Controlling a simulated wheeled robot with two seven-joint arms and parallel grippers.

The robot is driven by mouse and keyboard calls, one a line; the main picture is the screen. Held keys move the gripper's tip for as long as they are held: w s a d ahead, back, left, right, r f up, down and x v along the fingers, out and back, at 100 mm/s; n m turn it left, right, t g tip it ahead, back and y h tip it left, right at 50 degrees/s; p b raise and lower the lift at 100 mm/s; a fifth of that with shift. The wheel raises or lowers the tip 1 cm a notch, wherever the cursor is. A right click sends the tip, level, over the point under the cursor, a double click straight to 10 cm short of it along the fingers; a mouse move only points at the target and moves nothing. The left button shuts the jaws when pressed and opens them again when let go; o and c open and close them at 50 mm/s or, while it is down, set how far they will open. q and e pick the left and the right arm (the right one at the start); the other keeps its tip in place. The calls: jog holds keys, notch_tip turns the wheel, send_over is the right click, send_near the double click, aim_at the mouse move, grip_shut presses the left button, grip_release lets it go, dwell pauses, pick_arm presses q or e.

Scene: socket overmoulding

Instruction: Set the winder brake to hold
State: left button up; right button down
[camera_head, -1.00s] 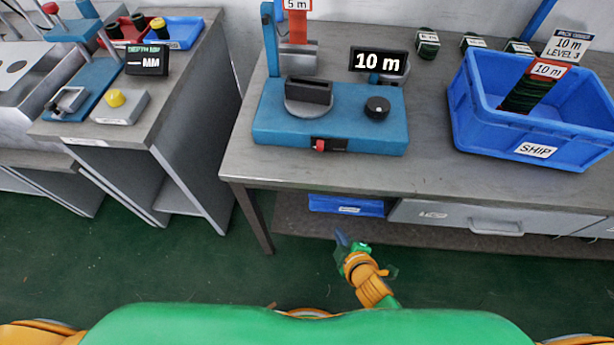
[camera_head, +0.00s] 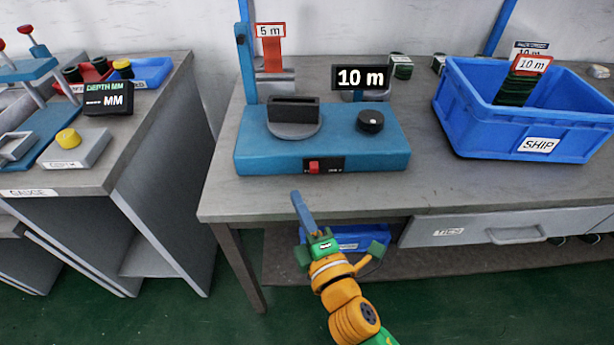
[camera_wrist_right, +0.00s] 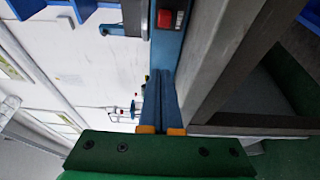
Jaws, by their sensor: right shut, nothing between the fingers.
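The winder is a blue machine (camera_head: 222,160) on the bench, with a dark spool holder (camera_head: 293,110) and a black knob (camera_head: 370,122) on top. Its brake switch (camera_head: 314,167) is a red rocker on a black plate on the front face; it also shows in the right wrist view (camera_wrist_right: 165,18). The switch label is too small to read. My left gripper is not in view.
A display reading 10 m (camera_head: 361,78) stands behind the knob. A blue SHIP crate (camera_head: 470,125) is to the right. A gauge bench (camera_head: 105,175) stands at left, across a gap.

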aim_at(314, 168)
jog(key=x, duration=0.7)
jog(key=shift+w+d, duration=0.1)
jog(key=shift+w, duration=0.1)
jog(key=d, duration=0.2)
jog(key=shift+s+d+p, duration=0.1)
jog(key=shift+d+p, duration=0.2)
jog(key=shift+d, duration=0.6)
jog(key=shift+d+p, duration=0.65)
jog(key=shift+d, duration=1.75)
